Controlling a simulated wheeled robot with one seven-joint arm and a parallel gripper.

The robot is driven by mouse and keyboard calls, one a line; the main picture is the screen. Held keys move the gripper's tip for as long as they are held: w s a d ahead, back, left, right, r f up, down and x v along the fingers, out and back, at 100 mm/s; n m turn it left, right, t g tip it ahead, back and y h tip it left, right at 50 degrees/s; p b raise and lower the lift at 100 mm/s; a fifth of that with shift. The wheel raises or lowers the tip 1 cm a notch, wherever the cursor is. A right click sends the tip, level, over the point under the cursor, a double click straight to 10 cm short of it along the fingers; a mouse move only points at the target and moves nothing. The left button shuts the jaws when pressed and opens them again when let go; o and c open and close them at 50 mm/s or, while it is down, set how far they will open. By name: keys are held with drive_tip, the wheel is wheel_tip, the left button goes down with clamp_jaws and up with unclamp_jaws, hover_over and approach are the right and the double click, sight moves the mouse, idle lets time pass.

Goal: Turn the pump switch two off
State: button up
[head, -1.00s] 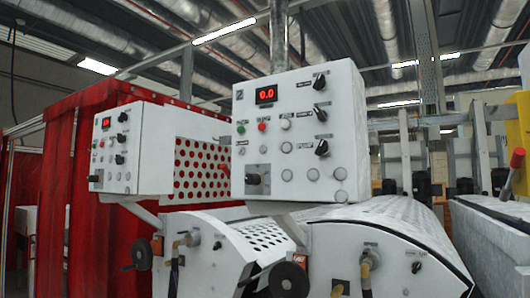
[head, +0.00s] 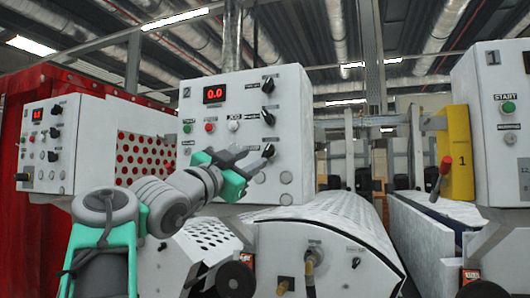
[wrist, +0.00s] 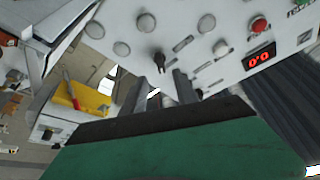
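The white control panel marked 2 (head: 200,100) stands in the middle of the head view, with a red 0.0 display (head: 215,94). Several black rotary switches line its right side. The lowest, apparently the pump switch (head: 268,150), sits level with my gripper (head: 248,158), its handle slanted. My gripper is open and empty, its fingers close to this switch at its left; contact cannot be told. In the wrist view, a black switch (wrist: 158,62) shows just beyond the fingertips of my gripper (wrist: 166,88), which stand apart with a gap between them. My gripper partly covers the panel's lower labels.
Another control panel (head: 65,145) stands at the left before a red curtain. Panel 1 (head: 490,120) with a green start button is at the right. A perforated cover and white roller housing (head: 330,235) lie below. A yellow block (head: 457,150) and red-handled lever (head: 443,170) stand at the right.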

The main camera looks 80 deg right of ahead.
sight(266, 152)
drive_tip(key=p+x, duration=0.2)
drive_tip(key=x, duration=0.4)
drive_tip(key=shift+d+r+p, duration=0.15)
drive_tip(key=shift+r+p, duration=0.05)
drive_tip(key=shift+p, duration=0.2)
drive_tip(key=shift+s+d, duration=0.1)
drive_tip(key=shift+d, duration=0.45)
drive_tip(key=shift+c, duration=0.4)
clamp_jaws()
